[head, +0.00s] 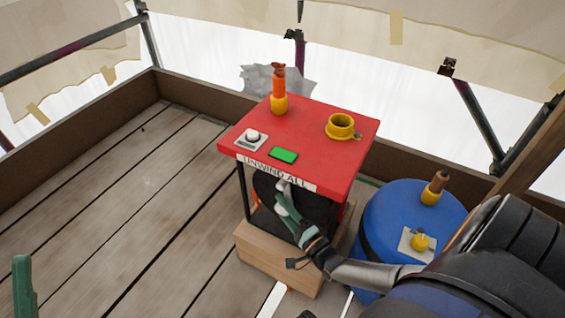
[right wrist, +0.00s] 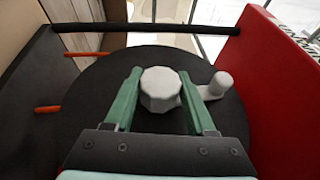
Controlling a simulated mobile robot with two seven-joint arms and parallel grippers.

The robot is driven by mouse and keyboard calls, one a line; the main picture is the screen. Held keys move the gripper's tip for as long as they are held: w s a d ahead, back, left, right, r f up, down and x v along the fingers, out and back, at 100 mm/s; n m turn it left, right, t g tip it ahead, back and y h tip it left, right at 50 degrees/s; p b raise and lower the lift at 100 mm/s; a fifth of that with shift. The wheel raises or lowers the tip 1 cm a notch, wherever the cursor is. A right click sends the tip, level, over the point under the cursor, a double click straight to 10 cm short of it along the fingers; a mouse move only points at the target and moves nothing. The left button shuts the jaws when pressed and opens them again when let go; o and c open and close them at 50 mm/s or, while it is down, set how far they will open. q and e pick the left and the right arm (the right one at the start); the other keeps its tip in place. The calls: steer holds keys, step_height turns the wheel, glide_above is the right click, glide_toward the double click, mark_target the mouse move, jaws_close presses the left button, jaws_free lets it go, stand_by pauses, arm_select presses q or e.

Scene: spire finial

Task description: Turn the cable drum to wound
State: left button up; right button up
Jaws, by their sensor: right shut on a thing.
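The cable drum (right wrist: 95,105) is a black disc under a red top (head: 310,128) whose front label (head: 275,173) seems to read "UNWIND ALL". My right gripper (head: 285,203) reaches the drum's front from the right. In the right wrist view its green fingers (right wrist: 158,100) are shut on a faceted white knob (right wrist: 160,89). The drum's lower part is hidden by my gripper. A green finger of my left gripper (head: 23,288) shows at the lower left; its jaw state is unclear.
The red top carries a white knob (head: 252,136), a green panel (head: 284,155), a yellow ring (head: 340,126) and an orange-yellow object (head: 279,95). The stand rests on a wooden block (head: 265,262). A blue barrel (head: 385,220) stands right. Plank floor at left is clear.

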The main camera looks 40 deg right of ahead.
jaws_close()
stand_by(0.4)
steer(key=shift+r+p, duration=0.15)
steer(key=shift+p, duration=0.35)
steer(key=n+g+p, duration=0.1)
steer(key=g+p, duration=0.1)
steer(key=p, duration=0.3)
steer(key=n+g+p, duration=0.1)
steer(key=g+p, duration=0.2)
steer(key=p, duration=0.2)
steer(key=shift+r, duration=0.1)
steer(key=shift+g+p, duration=0.5)
steer(key=shift+p, duration=0.25)
arm_select(q)
step_height(320, 180, up, 14)
steer(key=a, duration=0.1)
steer(key=shift+s+a+m+t, duration=0.25)
steer(key=shift+m+t, duration=0.05)
steer(key=shift+t, duration=0.1)
arm_select(e)
steer(key=shift+f, duration=0.25)
arm_select(q)
steer(key=shift+f, duration=0.1)
arm_select(e)
steer(key=shift+f+g+h, duration=0.1)
steer(key=shift+g+h, duration=0.2)
